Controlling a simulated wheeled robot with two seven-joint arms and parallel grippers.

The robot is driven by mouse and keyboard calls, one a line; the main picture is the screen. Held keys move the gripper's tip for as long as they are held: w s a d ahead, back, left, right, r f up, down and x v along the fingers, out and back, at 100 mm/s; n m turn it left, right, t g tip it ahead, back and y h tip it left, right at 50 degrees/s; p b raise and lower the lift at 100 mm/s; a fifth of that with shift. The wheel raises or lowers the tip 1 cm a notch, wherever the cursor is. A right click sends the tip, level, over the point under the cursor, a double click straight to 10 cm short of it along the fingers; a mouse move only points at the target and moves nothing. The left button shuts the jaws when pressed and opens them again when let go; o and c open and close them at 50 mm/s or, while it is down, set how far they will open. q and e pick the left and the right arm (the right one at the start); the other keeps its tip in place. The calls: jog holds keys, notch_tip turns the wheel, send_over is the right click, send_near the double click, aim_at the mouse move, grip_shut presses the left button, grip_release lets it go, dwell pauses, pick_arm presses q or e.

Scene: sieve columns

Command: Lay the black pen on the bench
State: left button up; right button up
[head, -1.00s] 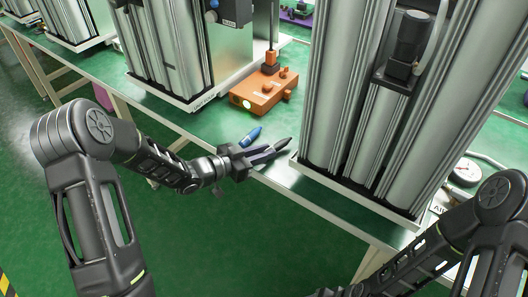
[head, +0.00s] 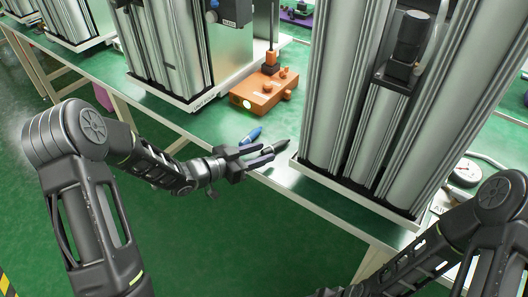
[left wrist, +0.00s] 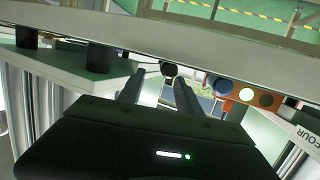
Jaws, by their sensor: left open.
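The black pen (head: 276,146) lies on the green bench (head: 215,127) near its front edge, just left of the large column. My left gripper (head: 267,152) is open, its fingers spread at the near end of the pen and pointing at it. In the left wrist view the dark round end of the pen (left wrist: 168,69) shows beyond the fingertips. Whether a finger still touches the pen, I cannot tell. Only my right arm shows at the lower right; its fingers are out of view.
A tall metal column (head: 345,120) stands close on the right, another (head: 180,50) at the back left. Bare bench lies left of the pens.

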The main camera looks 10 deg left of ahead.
pick_arm(q)
jog(key=v, duration=1)
jog(key=shift+s+a, duration=0.2)
jog(key=shift+s, duration=0.05)
jog(key=w+a+f+n+y, duration=0.2)
jog(key=a+f+n+y, duration=0.2)
jog(key=f+y, duration=0.1)
jog(key=s+d+f+n+g+y+p, duration=0.15)
jog(key=s+f+n, duration=0.25)
jog(key=f, duration=0.5)
jog(key=s+d+f+n+g+p, duration=0.1)
jog(key=s+d+f+g, duration=0.3)
jog(key=s+d, duration=0.5)
jog(key=s+d+f+g+p, duration=0.1)
jog(key=s+d+f+g, duration=0.4)
jog(key=s+d, duration=0.4)
jog(key=s, duration=0.3)
jog(key=shift+d+f+n, duration=0.15)
jog(key=shift+d+n, duration=0.2)
jog(key=shift+n, duration=0.05)
